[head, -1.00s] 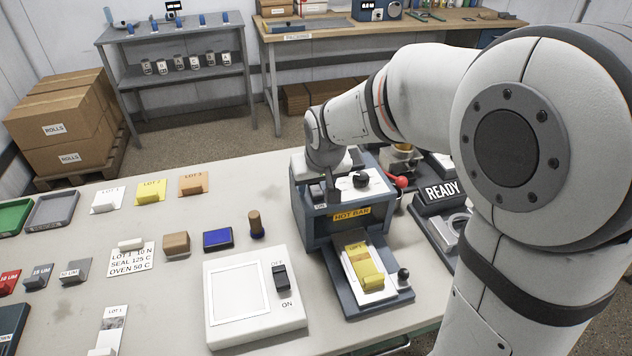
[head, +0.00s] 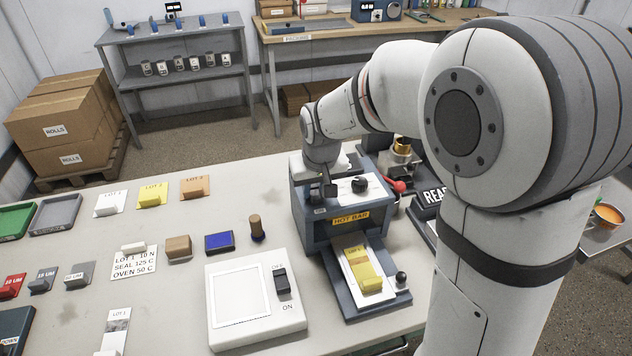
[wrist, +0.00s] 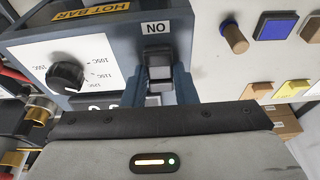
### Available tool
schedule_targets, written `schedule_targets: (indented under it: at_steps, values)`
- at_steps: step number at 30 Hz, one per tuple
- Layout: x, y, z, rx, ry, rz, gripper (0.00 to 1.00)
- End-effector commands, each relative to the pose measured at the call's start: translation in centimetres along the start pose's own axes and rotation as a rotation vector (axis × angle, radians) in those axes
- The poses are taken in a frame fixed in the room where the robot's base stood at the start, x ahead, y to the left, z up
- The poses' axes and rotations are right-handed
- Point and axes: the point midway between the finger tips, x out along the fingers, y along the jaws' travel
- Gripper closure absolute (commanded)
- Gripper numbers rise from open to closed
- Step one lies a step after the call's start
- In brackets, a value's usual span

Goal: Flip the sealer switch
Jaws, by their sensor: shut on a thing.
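The sealer (head: 305,232) is a blue box with a yellow HOT BAR label, standing on the table below my arm. Its switch (wrist: 158,66) is a dark rocker with a paler grey face, beside an ON label that appears upside down in the wrist view. My gripper (wrist: 161,88) is shut on the switch, with a blue-grey finger on either side. In the head view my gripper (head: 329,188) is low over the sealer's top left and hides most of the switch. Whether the rocker is on or off I cannot tell.
A round dial (wrist: 66,75) sits beside the switch on the sealer's white panel. A yellow strip on a white card (head: 364,273) lies on the front tray. A white panel (head: 258,328) with its own OFF/ON switch stands to the left. The sealer's red-knobbed lever (head: 397,186) is close on the right.

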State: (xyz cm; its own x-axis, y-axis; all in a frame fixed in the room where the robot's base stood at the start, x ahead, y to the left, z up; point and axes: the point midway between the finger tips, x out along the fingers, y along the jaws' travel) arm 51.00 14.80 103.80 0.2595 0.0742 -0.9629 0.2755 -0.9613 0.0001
Motion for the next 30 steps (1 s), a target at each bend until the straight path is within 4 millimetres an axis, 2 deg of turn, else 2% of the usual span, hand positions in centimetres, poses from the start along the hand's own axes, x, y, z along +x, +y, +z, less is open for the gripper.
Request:
schedule_targets:
  at_steps: [1, 12, 24, 25, 30]
  values:
    - [-0.67, 0.01, -0.4, 0.0, -0.045, 0.0, 0.97]
    - [-0.06, 0.01, -0.93, 0.0, -0.29, 0.0, 0.97]
    - [0.22, -0.04, -0.9, -0.001, -0.314, 0.0, 0.97]
    - [0.22, -0.04, -0.9, -0.001, -0.314, 0.0, 0.74]
    - [0.22, -0.06, -0.89, -0.001, -0.314, 0.0, 0.6]
